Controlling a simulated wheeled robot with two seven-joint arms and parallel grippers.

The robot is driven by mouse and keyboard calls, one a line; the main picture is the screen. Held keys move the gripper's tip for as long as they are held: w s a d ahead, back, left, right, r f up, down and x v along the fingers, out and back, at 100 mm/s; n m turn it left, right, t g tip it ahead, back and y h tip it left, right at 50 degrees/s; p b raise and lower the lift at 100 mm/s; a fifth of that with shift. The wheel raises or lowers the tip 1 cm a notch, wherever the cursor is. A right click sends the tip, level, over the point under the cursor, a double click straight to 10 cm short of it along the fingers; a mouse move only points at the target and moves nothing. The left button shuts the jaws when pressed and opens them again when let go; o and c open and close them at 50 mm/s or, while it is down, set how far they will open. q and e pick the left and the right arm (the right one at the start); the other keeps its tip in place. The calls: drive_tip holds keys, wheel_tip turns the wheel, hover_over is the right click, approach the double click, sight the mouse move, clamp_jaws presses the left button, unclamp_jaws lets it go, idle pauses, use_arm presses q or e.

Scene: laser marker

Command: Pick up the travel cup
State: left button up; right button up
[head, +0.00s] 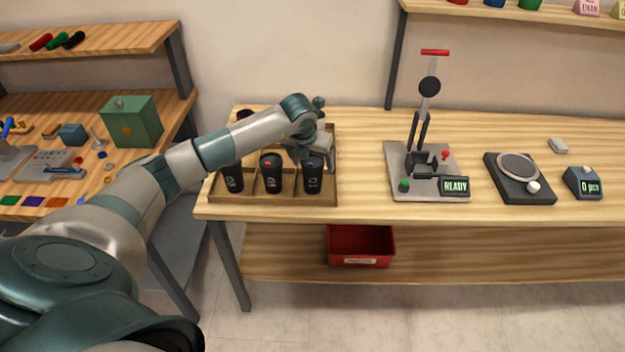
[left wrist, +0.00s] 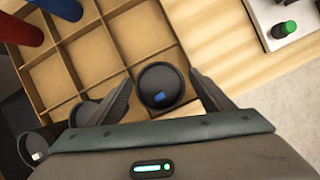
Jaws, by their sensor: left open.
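Several black travel cups stand upright in a wooden divided tray (head: 222,201). The front row shows a left cup (head: 232,180), a middle cup (head: 271,176) with a red lid mark, and a right cup (head: 313,177). My left gripper (head: 316,157) is open at the top of the right cup. In the left wrist view, that cup (left wrist: 160,86) has a blue lid mark and sits between the open fingers, with gaps visible at its sides. The wrist body partly hides a neighbouring cup (left wrist: 84,113). Another has a white mark (left wrist: 35,151). My right gripper is not in view.
Red (left wrist: 18,27) and blue cylindrical things stand in the tray's far compartments. A press (head: 428,165) with a READY display, a round-topped dark device (head: 518,168) and a counter (head: 583,183) stand to the right. Bare tabletop lies between tray and press. A red bin (head: 360,246) is below.

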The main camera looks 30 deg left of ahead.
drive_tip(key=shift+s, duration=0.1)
use_arm(q)
drive_tip(key=c, duration=0.7)
drive_tip(key=shift+c, duration=0.2)
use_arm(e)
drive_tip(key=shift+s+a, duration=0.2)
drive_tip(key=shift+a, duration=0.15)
use_arm(q)
drive_tip(key=shift+r, duration=0.15)
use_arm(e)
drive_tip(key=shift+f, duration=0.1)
